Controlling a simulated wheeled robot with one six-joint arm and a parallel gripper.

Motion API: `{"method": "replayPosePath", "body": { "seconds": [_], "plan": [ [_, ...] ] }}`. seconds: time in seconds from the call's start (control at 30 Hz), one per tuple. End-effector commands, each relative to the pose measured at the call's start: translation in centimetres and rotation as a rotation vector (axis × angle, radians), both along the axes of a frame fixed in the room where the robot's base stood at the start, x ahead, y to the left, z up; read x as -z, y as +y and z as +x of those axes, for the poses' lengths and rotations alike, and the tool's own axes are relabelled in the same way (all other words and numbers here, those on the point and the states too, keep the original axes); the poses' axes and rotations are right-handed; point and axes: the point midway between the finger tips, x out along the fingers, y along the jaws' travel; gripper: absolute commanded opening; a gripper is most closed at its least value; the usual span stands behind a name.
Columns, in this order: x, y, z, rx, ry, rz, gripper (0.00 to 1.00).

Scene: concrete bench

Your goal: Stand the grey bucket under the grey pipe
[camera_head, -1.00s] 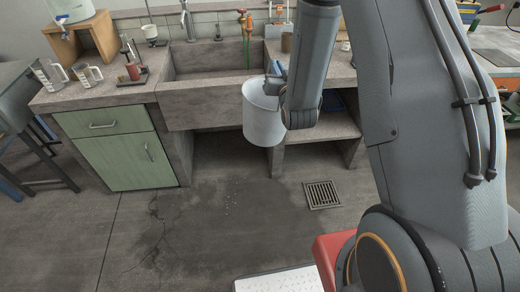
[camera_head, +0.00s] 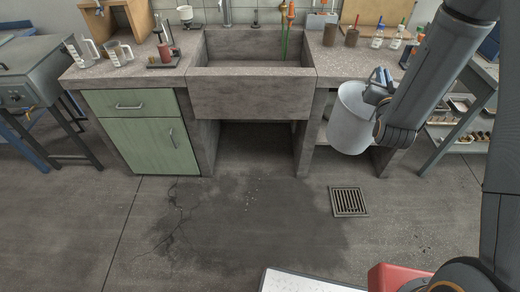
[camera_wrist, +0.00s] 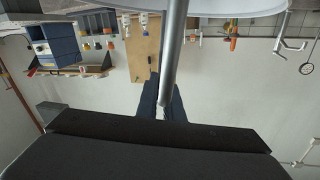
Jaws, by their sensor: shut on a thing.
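The bucket (camera_head: 350,122) is pale grey and hangs roughly upright above the floor, in front of the bench's right opening and right of the sink. My gripper (camera_head: 379,86) is at the bucket's upper right side and shut on it. In the wrist view, my fingers (camera_wrist: 160,103) close around a grey bar (camera_wrist: 174,50), which looks like part of the bucket's handle. A pale curved rim (camera_wrist: 225,8) shows at the top of that view. I cannot make out a grey pipe; the space under the sink is dark.
The concrete sink (camera_head: 250,95) has an open, shadowed space below it, between a green cabinet (camera_head: 145,130) and a right-hand support. A dark wet-looking patch (camera_head: 265,215) and a floor drain (camera_head: 348,202) lie in front. Jugs and bottles stand on the bench top.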

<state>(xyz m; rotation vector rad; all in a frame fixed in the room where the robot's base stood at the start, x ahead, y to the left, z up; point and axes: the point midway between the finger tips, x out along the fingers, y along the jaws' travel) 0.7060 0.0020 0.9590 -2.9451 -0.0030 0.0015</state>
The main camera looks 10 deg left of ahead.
Motion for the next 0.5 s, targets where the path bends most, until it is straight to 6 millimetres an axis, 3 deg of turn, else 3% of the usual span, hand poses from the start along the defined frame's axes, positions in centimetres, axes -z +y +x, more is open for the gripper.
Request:
{"method": "replayPosePath", "body": {
  "seconds": [0.03,0.5],
  "plan": [
    [1.2,0.0,0.5,0.001,-0.006,0.0,0.0],
    [8.4,-0.2,2.5,0.002,-0.006,0.0,0.0]
  ]
}}
